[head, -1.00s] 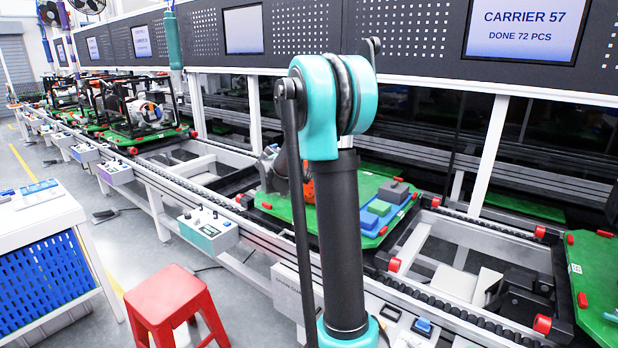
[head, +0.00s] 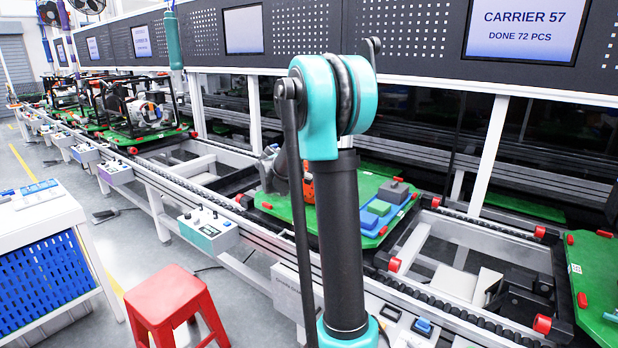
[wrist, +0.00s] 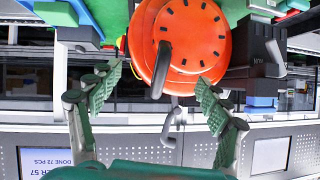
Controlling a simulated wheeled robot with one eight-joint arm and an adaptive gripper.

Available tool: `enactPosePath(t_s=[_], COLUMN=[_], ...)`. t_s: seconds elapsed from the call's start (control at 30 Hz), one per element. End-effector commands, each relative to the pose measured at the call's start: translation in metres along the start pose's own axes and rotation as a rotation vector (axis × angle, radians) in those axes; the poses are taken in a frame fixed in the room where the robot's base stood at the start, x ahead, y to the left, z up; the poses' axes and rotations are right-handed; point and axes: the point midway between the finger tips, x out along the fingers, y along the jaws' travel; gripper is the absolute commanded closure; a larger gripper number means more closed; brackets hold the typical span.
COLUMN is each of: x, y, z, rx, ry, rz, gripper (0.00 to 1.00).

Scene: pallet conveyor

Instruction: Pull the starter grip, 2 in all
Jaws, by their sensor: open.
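In the wrist view, the round orange starter housing (wrist: 190,38) with dark slots fills the top middle. A dark elongated piece, which looks like the starter grip (wrist: 161,70), lies across its lower left side. My gripper (wrist: 159,78) is open, its green-padded fingers on either side of the grip and apart from it. A grey hooked bar (wrist: 172,127) shows between the fingers, below the housing. In the head view, a little of the orange housing (head: 308,188) shows beside my arm, which hides the grip and most of my gripper.
Engines in black frames (head: 140,108) stand further left. A control box (head: 208,230) is on the near rail, and a red stool (head: 177,305) stands on the floor.

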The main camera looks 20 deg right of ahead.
Motion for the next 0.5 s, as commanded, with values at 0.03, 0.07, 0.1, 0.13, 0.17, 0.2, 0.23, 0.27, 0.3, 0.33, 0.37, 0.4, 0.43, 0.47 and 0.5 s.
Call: enactPosePath(t_s=[0.03,0.07,0.1,0.13,0.17,0.2,0.23,0.27,0.3,0.33,0.37,0.4,0.43,0.47,0.5], x=[-0.001,-0.003,-0.005,-0.007,-0.01,-0.014,-0.017,-0.019,-0.023,-0.026,-0.028,-0.032,-0.035,-0.037,-0.041], y=[0.0,0.0,0.0,-0.001,-0.001,-0.001,-0.001,0.0,0.0,0.0,0.0,0.0,-0.001,-0.001,-0.001], z=[0.0,0.0,0.0,0.0,0.0,0.0,0.0,0.0,0.0,0.0,0.0,0.0,0.0,0.0,0.0], rx=[0.0,0.0,-0.001,-0.001,-0.001,-0.001,-0.001,-0.001,-0.001,-0.001,-0.001,0.0,0.0,0.0,-0.001], ry=[0.0,0.0,0.0,0.0,0.0,0.0,0.0,-0.001,-0.001,-0.001,-0.001,-0.001,-0.001,-0.001,-0.001], rz=[0.0,-0.001,-0.001,-0.002,-0.002,-0.002,-0.002,-0.001,-0.001,-0.001,-0.001,-0.001,-0.001,-0.002,-0.002], gripper=[0.22,0.22,0.22,0.22,0.22,0.22,0.22,0.22,0.22,0.22,0.22,0.22,0.22,0.22,0.22])
